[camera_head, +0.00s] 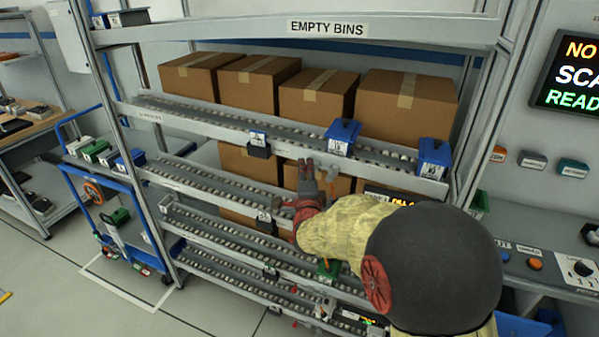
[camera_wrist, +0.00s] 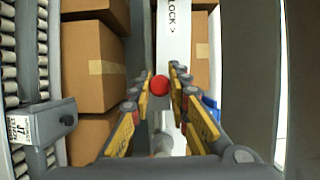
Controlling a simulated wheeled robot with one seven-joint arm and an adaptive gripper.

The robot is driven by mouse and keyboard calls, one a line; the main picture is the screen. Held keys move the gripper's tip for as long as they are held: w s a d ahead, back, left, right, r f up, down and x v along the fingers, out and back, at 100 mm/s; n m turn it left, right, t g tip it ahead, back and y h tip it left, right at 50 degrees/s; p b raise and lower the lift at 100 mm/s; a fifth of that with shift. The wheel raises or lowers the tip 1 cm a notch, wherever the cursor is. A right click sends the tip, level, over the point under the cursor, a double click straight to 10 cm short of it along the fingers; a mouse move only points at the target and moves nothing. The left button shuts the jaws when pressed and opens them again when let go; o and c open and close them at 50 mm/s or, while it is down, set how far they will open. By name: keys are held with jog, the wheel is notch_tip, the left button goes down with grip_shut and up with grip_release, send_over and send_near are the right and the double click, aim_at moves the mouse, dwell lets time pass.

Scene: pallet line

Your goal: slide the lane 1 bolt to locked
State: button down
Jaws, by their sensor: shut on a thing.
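A round red knob (camera_wrist: 159,85), taken to be the bolt's handle, shows in the wrist view between the two fingertips of my gripper (camera_wrist: 160,79). The fingers are shut on it. A white strip (camera_wrist: 174,42) with the word LOCK and an arrow lies just beyond the knob. The rest of the bolt cannot be made out. In the head view my gripper (camera_head: 307,170) reaches into the flow rack between the upper and middle shelves; the knob is hidden there.
Cardboard boxes (camera_head: 343,94) stand on the upper shelf, with more boxes on the shelf below. Blue bins (camera_head: 342,136) sit on the upper shelf's front edge. A blue cart (camera_head: 110,196) stands at the left. A control panel (camera_head: 545,257) is at the right.

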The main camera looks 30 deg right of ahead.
jog(key=shift+s+f, duration=0.1)
jog(key=shift+f, duration=0.05)
jog(key=c, duration=2)
grip_release()
jog(key=shift+s+d, duration=0.15)
jog(key=o, duration=0.3)
jog(key=v, duration=1.2)
